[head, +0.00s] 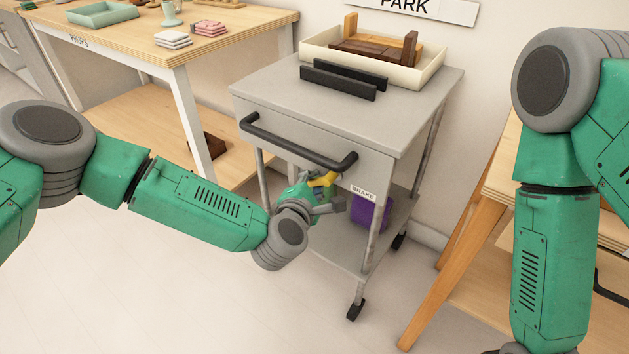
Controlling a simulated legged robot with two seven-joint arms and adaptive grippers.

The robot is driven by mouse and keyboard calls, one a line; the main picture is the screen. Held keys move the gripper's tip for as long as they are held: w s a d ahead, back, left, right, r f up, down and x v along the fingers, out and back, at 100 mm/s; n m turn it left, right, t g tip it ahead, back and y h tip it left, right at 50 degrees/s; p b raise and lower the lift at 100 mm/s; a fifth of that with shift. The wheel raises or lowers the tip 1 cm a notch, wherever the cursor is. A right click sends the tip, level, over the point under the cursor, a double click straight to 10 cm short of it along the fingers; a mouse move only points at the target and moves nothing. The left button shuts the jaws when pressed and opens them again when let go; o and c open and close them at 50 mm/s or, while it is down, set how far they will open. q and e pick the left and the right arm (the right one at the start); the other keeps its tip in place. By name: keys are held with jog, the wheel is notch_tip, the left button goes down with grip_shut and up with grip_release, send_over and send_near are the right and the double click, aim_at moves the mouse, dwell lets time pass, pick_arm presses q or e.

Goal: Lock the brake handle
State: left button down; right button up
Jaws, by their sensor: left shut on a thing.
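The brake handle (325,179) shows as a small yellow piece under the front of the grey cart (262,95), just left of the BRAKE label (363,193). My left gripper (328,192) reaches in from the left, below the cart's black push bar (300,147). It is shut on the yellow handle; its fingers and wrist hide much of the handle, so its exact angle is hard to tell. My right arm hangs down at the right edge, and its gripper is out of the picture.
The cart stands on black casters (355,309), with a cream tray (432,72) and dark bars (338,82) on top. A purple box (372,212) sits on its lower shelf. A props table (150,47) is behind left, and a wooden trestle (450,250) is right.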

pick_arm(q)
jog(key=shift+s+d+f, duration=0.1)
jog(key=shift+s+d, duration=0.05)
jog(key=c, duration=1.8)
grip_release()
jog(key=shift+o, duration=0.2)
jog(key=v, duration=1.2)
